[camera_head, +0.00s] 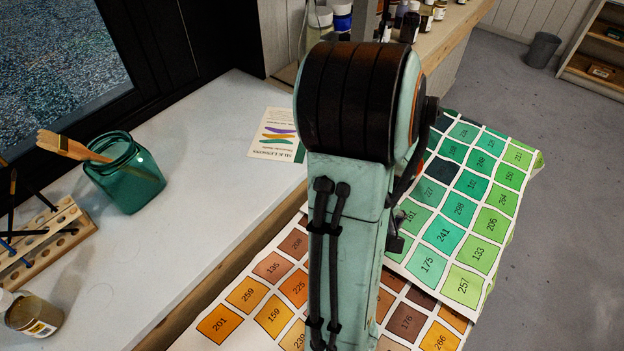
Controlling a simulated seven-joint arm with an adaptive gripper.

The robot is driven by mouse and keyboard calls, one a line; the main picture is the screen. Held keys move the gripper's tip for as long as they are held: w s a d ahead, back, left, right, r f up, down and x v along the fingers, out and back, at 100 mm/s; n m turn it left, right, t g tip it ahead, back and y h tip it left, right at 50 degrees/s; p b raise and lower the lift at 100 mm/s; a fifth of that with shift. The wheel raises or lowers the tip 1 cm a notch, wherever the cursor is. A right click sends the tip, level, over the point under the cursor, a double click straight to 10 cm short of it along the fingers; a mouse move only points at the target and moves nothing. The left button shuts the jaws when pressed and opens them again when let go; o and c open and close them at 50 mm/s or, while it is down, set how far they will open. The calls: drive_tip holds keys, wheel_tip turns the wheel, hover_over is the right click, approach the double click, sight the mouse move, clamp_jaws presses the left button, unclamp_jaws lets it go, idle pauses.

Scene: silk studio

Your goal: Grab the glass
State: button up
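A teal green glass jar (126,176) stands upright on the white counter (190,200) at the left. A wide wooden-handled brush (72,148) leans in its mouth. It is the clearest glass vessel in view. My arm stands upright in the middle and hides most of my gripper. Small dark parts, seemingly of my gripper (398,228), show at the arm's right edge above the colour charts, well apart from the jar. Its fingertips cannot be made out, nor whether it holds anything.
A wooden brush rack (42,238) and a small capped bottle (33,314) stand near the jar. A leaflet (278,134) lies on the counter. Green (460,208) and orange-brown (247,295) colour charts lie at the right and front. Bottles line a back shelf (455,30). The middle counter is clear.

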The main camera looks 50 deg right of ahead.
wheel_tip(320, 180, down, 7)
drive_tip(key=shift+r, duration=0.15)
drive_tip(key=c, duration=1.2)
